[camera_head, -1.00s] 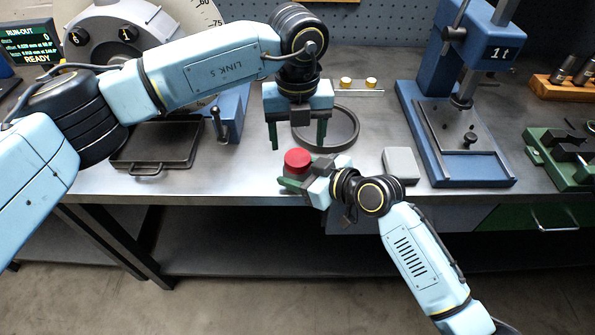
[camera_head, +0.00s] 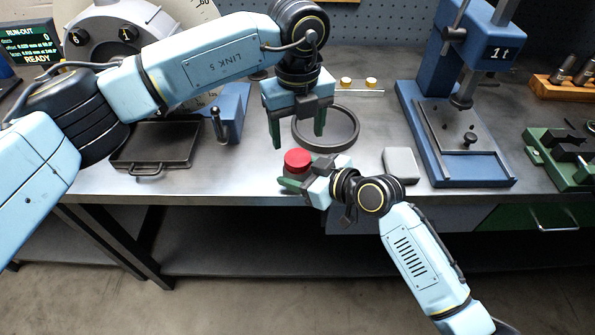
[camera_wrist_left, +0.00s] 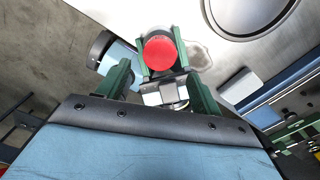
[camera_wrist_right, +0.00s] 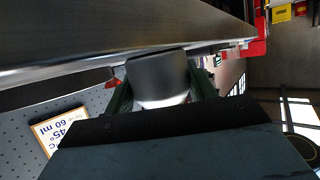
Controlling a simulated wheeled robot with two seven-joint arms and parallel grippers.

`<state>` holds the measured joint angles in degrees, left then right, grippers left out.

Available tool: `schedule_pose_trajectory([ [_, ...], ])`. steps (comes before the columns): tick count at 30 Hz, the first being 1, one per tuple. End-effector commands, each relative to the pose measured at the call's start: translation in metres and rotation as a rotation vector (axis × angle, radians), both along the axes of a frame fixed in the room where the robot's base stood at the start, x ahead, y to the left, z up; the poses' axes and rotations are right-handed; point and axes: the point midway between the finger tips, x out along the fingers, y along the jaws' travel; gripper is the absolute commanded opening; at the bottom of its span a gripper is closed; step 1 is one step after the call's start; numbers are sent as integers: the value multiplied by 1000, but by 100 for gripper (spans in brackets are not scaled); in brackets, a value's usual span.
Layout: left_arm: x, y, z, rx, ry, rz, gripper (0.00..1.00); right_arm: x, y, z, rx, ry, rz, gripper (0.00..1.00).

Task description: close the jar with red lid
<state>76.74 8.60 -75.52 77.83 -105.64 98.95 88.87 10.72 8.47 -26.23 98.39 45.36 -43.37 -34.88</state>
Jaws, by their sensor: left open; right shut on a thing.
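The red lid (camera_head: 297,159) sits on top of the jar near the table's front edge. It also shows in the left wrist view (camera_wrist_left: 160,53). The jar (camera_wrist_right: 158,78) is a grey cylinder between the fingers of my right gripper (camera_head: 292,183), which is shut on it from the right and front. In the head view the jar is mostly hidden by the lid and this gripper. My left gripper (camera_head: 298,138) is open and empty, pointing down, above and just behind the lid. Whether the lid is screwed down cannot be told.
A dark ring (camera_head: 352,137) lies behind the jar. A grey block (camera_head: 400,164) lies to its right, with a blue press (camera_head: 470,160) beyond. A black tray (camera_head: 150,158) lies to the left. The table's front edge is close to the jar.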

Motion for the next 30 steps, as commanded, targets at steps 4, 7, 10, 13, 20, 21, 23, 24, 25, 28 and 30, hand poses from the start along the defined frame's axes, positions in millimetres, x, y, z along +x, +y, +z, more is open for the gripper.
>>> schedule_pose_trajectory([
  [4, -1, 0, -26, 1, 4, 0, 66, 0, 0, 0, 0, 0, 0, 0],
  [7, -1, 0, -40, 1, 3, -1, 66, 0, 0, 0, 0, 0, 0, 0],
  [10, 0, 0, -51, 1, 1, 0, 66, 0, 0, 0, 0, 0, 0, 0],
  [13, 0, 0, -58, 1, 0, 0, 66, 0, 0, 0, 0, 0, 0, 0],
  [20, 0, 0, -60, 0, 0, -1, 66, 0, 0, 0, 0, 0, 0, 0],
  [21, 0, 0, -60, 0, 0, -1, 66, 0, 0, 0, 0, 0, 0, 0],
  [23, 0, 0, -60, 0, 0, -1, 66, 0, 0, 0, 0, 0, 0, 0],
  [24, 0, 0, -60, 1, 0, -1, 62, 0, 0, 0, 0, 0, 0, 0],
  [25, 0, 0, -60, 1, 0, -1, 58, 0, 0, 0, 0, 0, 0, 0],
  [28, 0, 0, -60, 1, -1, -1, 45, 0, 0, 0, 0, 0, 0, 0],
  [30, 0, 0, -60, 1, -1, -1, 36, 0, 0, 0, 0, 0, 0, 0],
])
